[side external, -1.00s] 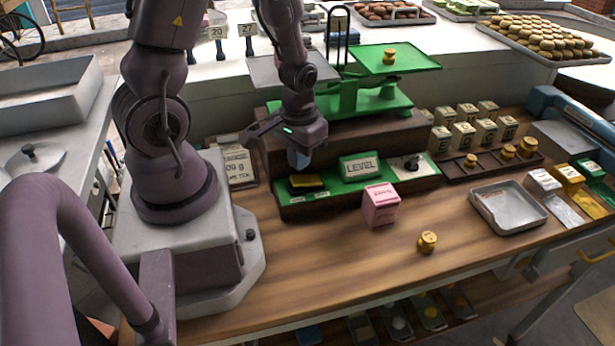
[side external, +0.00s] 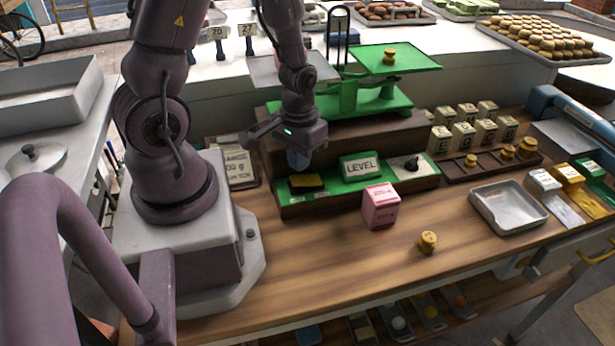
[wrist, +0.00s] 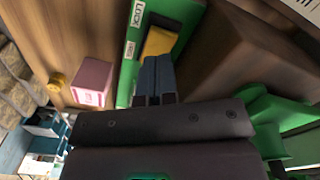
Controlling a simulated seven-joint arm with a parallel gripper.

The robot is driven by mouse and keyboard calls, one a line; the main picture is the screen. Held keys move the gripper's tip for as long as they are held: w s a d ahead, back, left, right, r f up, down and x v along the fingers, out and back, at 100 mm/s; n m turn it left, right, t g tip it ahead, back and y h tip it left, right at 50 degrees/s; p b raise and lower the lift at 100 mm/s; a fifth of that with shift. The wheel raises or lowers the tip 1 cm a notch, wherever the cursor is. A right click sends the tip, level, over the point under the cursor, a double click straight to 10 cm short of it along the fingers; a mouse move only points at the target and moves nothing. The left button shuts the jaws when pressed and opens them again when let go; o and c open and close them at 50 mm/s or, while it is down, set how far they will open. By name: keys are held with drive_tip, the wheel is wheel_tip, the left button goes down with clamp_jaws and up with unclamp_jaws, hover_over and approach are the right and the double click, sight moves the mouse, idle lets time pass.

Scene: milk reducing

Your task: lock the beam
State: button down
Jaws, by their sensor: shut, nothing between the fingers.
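The green balance scale (side external: 375,98) stands on a brown stepped base, with a brass weight (side external: 389,57) on its right pan. On the green front panel (side external: 333,186) is a yellow pad (side external: 307,181) in a dark recess; it also shows in the wrist view (wrist: 160,41), beside a LOCK label (wrist: 137,13). My gripper (side external: 298,160) is shut and empty, pointing down just above the yellow pad. In the wrist view its blue-grey fingertips (wrist: 156,62) overlap the pad's near edge; I cannot tell if they touch it.
A LEVEL sign (side external: 360,167) and a dark knob (side external: 411,163) sit farther right on the panel. A pink carton (side external: 381,205) stands in front of it, with a brass weight (side external: 428,241) on the bare wood nearby. A metal tray (side external: 508,207) lies to the right.

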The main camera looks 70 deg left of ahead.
sight(300, 179)
drive_tip(key=shift+f, duration=1.7)
idle(0.6)
drive_tip(key=shift+r, duration=3.55)
drive_tip(key=shift+s+d, duration=0.15)
drive_tip(key=shift+s, duration=0.15)
drive_tip(key=d+r+m+t, duration=0.2)
drive_tip(key=d+r+m, duration=0.1)
drive_tip(key=r, duration=0.7)
drive_tip(key=s+d+r+m+t, duration=0.1)
drive_tip(key=d+r+m+t, duration=0.2)
drive_tip(key=d+r, duration=0.3)
wheel_tip(300, 179, up, 6)
drive_tip(key=shift+s+f+t, duration=0.2)
drive_tip(key=shift+t, duration=0.1)
